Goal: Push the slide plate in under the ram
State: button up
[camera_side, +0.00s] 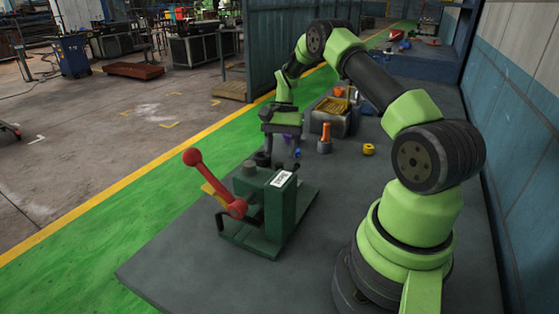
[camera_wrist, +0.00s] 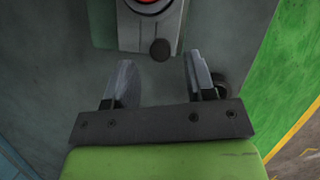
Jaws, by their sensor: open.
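A dark green press (camera_side: 285,215) stands on the grey bench, with a red lever (camera_side: 210,175) ending in a red ball on its left side. In the wrist view, a light grey piece with a red round spot, which looks like the slide plate (camera_wrist: 173,27), juts from the top edge. A black round knob (camera_wrist: 160,50) is at its near end. My gripper (camera_side: 281,150) is behind the press in the side view, pointing down. In the wrist view my gripper (camera_wrist: 160,75) is open and empty, its fingers apart below the knob. I cannot make out the ram.
An orange-topped piece (camera_side: 325,138), a yellow ring (camera_side: 369,149) and a grey bin (camera_side: 333,117) stand on the bench behind and right of my gripper. A small blue item (camera_side: 297,153) lies nearby. The bench front left of the press is clear.

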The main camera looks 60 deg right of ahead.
jog(key=shift+x, duration=1.45)
grip_shut()
jog(key=shift+a, duration=2.4)
grip_release()
jog(key=s+v, duration=0.1)
jog(key=v, duration=0.9)
jog(key=shift+w, duration=0.5)
